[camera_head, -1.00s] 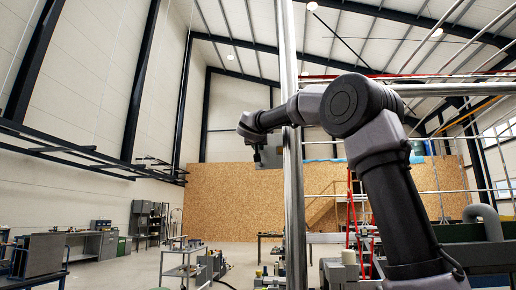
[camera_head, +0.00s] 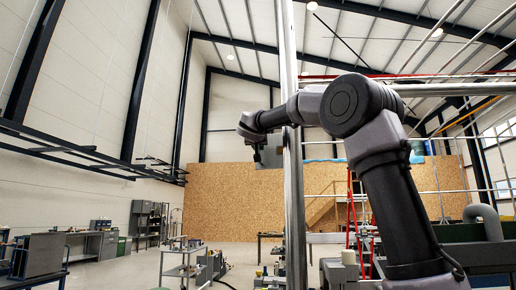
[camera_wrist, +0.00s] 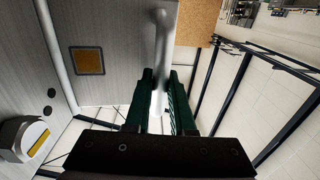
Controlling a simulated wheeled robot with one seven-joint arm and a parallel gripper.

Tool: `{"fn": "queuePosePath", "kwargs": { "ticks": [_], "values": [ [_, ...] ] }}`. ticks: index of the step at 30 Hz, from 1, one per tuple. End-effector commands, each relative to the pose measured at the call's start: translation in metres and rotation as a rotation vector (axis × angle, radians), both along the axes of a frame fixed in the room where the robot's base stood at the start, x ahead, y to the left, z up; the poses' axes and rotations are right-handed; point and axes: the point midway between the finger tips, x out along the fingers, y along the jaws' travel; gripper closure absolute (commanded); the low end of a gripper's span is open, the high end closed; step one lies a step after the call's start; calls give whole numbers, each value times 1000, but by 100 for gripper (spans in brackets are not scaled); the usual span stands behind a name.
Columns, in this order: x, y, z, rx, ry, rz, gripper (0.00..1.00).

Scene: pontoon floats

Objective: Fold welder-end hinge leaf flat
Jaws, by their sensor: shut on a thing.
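In the wrist view, my gripper (camera_wrist: 161,76) has its two green fingers closed around a pale grey rounded bar (camera_wrist: 161,40). The bar lies in front of a large flat grey panel (camera_wrist: 110,25), which has a tan square plate (camera_wrist: 87,61) and dark holes. The panel may be the hinge leaf or part of it; I cannot tell, and no hinge line shows clearly. In the head view, my gripper (camera_head: 257,156) is small and dark beside a grey plate (camera_head: 271,157). The bar in its fingers is too small to make out there.
A trolley (camera_head: 182,262) stands on the floor.

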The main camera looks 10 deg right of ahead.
Motion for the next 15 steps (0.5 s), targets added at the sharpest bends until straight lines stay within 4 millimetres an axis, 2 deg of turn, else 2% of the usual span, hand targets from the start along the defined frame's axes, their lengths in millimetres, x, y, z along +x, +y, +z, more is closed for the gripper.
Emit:
{"fn": "queuePosePath", "kwargs": {
  "ticks": [9, 15],
  "values": [
    [2, 0, -1, 0, 1, -12, 100],
    [12, 0, -1, 0, 1, -78, 100]
  ]
}}
